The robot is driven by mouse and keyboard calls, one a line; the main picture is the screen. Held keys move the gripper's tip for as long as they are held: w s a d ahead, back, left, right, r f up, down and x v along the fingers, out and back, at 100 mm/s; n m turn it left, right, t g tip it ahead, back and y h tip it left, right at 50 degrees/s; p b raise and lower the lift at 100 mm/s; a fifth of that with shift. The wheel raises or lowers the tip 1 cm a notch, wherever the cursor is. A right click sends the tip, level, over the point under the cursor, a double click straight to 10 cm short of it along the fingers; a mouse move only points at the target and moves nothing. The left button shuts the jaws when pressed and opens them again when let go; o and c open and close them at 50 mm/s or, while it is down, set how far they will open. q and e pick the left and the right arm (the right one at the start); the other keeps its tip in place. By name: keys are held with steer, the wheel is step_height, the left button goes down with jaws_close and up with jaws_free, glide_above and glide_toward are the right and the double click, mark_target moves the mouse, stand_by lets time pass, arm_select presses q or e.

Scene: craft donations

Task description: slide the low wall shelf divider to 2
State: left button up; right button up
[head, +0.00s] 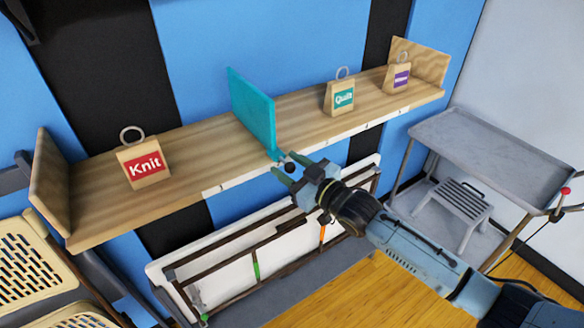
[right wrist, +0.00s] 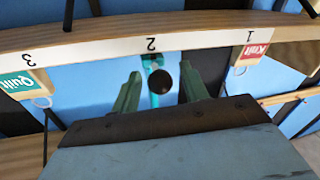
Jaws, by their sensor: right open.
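The teal divider (head: 252,108) stands upright across the wooden wall shelf (head: 200,140), between the Knit tag (head: 144,164) and the Quilt tag (head: 339,98). Its teal front tab (right wrist: 152,62) hangs over the white number strip (right wrist: 100,48) in line with the 2 in the right wrist view. A dark round knob (right wrist: 160,78) sits on the tab. My right gripper (head: 290,168) is open at the shelf's front edge. Its green fingers (right wrist: 160,92) stand on either side of the knob, with gaps showing. My left gripper is not in view.
Below the shelf is a white panel with a dark rack (head: 260,250). A grey metal cart (head: 470,145) stands at right, and slatted beige chairs (head: 35,270) are at lower left.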

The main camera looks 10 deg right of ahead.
steer(key=shift+s+d, duration=0.35)
steer(key=shift+s, duration=0.1)
steer(key=b+v, duration=0.1)
steer(key=v, duration=1.1)
steer(key=shift+s, duration=0.15)
steer(key=d+f+m+g+h+b, duration=0.1)
steer(key=d+f+m+h+b, duration=0.2)
steer(key=f, duration=0.8)
steer(key=d+f+m+g+h+b, duration=0.1)
steer(key=d+f+h, duration=0.25)
steer(key=f, duration=0.85)
steer(key=s+d+f+m+g+h+b, duration=0.15)
steer(key=s+f, duration=0.25)
steer(key=f, duration=0.4)
steer(key=s+d+f+g+b, duration=0.1)
steer(key=s+d+f+g, duration=0.2)
steer(key=f, duration=0.6)
steer(key=s+f+g+h+b, duration=0.2)
steer(key=s+f, duration=1.2)
steer(key=s+a+f+g+b, duration=0.1)
steer(key=s+f, duration=0.3)
steer(key=s, duration=0.6)
steer(key=s+a+f+m+g+b, duration=0.1)
steer(key=s+f+g, duration=0.3)
steer(key=s, duration=0.7)
steer(key=shift+a+f, duration=0.7)
steer(key=shift+f, duration=0.1)
